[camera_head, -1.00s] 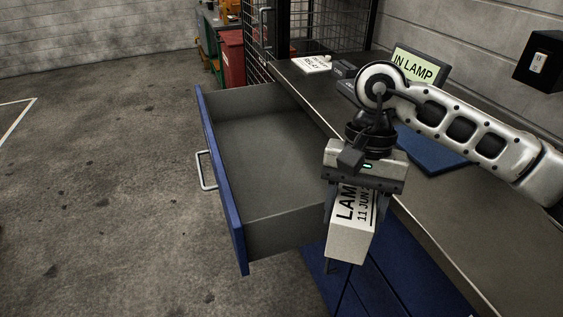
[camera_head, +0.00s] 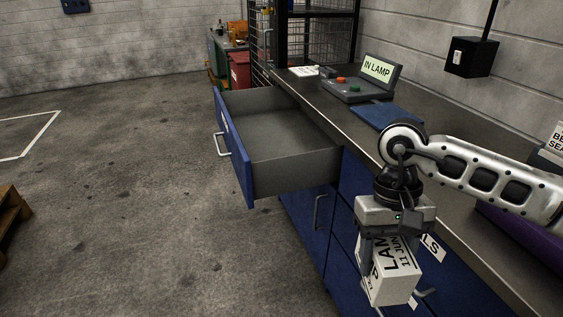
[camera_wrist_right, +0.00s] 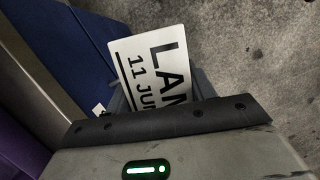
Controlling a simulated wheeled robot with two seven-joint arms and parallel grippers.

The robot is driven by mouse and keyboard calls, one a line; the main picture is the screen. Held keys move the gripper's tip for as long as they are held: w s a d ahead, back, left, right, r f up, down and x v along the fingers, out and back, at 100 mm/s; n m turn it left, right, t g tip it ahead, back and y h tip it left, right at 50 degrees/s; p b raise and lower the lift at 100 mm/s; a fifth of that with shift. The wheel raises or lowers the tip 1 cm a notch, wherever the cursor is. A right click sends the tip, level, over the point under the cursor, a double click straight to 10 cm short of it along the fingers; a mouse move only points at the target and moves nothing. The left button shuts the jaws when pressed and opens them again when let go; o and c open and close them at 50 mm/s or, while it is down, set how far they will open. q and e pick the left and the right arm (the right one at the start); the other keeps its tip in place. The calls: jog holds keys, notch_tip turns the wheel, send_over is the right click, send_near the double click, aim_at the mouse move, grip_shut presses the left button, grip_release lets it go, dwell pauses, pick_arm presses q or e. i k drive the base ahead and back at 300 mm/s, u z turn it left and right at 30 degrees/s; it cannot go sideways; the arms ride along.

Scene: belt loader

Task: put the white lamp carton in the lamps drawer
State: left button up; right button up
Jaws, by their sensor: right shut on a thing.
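The white lamp carton (camera_head: 393,284), printed with black letters starting "LAM" and "11 JUN", is between the fingers of my right gripper (camera_head: 391,262), which is shut on it. The carton hangs tilted in front of the blue cabinet, right of and nearer than the open drawer. In the right wrist view the carton (camera_wrist_right: 158,68) shows its label beyond the gripper's palm. The open drawer (camera_head: 236,160) has a blue front, a grey inside and looks empty. Its own label cannot be read. My left gripper is not in view.
The grey worktop (camera_head: 345,128) runs along the wall above the cabinet. On it stand a device with an "IN LAMP" screen (camera_head: 377,69) and a blue mat (camera_head: 385,115). A closed drawer or door with a handle (camera_head: 318,212) is below.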

aim_at(283, 145)
jog(key=u, duration=0.85)
jog(key=i, duration=0.95)
jog(key=z, duration=0.4)
